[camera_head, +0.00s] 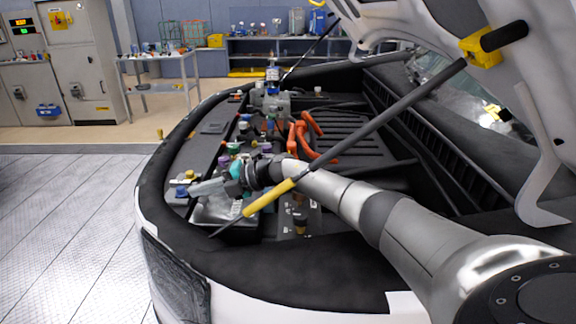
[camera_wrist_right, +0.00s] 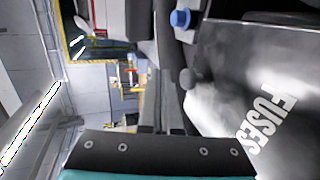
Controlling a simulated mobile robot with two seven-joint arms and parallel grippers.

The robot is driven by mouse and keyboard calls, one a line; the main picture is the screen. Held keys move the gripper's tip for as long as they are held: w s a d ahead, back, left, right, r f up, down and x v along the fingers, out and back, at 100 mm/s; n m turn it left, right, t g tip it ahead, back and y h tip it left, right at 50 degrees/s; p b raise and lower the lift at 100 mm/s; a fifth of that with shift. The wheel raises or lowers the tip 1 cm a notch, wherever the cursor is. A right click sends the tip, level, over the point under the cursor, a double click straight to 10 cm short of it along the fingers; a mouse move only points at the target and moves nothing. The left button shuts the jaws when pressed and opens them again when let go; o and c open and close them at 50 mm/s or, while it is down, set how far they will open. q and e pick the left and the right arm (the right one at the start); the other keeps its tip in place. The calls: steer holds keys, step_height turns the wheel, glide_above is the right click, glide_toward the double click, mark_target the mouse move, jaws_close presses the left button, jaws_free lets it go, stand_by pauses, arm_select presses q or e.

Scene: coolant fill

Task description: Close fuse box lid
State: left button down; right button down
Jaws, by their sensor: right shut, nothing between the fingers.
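The fuse box (camera_head: 212,215) is at the front left of the engine bay in the head view, partly hidden by my right gripper and wrist. In the right wrist view, its glossy grey lid (camera_wrist_right: 240,80) fills the right side and carries the word FUSES. I cannot tell the lid's exact angle. My right gripper (camera_head: 197,188) is over the fuse box and shut with nothing held. In the wrist view, its fingers (camera_wrist_right: 166,90) are just left of the lid; contact is not clear. My left gripper is not in view.
A black and yellow prop rod (camera_head: 270,195) crosses in front of my right wrist up to the raised hood (camera_head: 400,22). Several coloured caps and orange hoses (camera_head: 300,138) crowd the bay. A blue cap (camera_wrist_right: 180,18) is near the lid. Open floor (camera_head: 70,230) lies left.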

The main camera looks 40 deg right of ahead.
mark_target(229, 208)
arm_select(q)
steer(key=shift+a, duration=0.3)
arm_select(e)
steer(key=shift+w+f, duration=0.1)
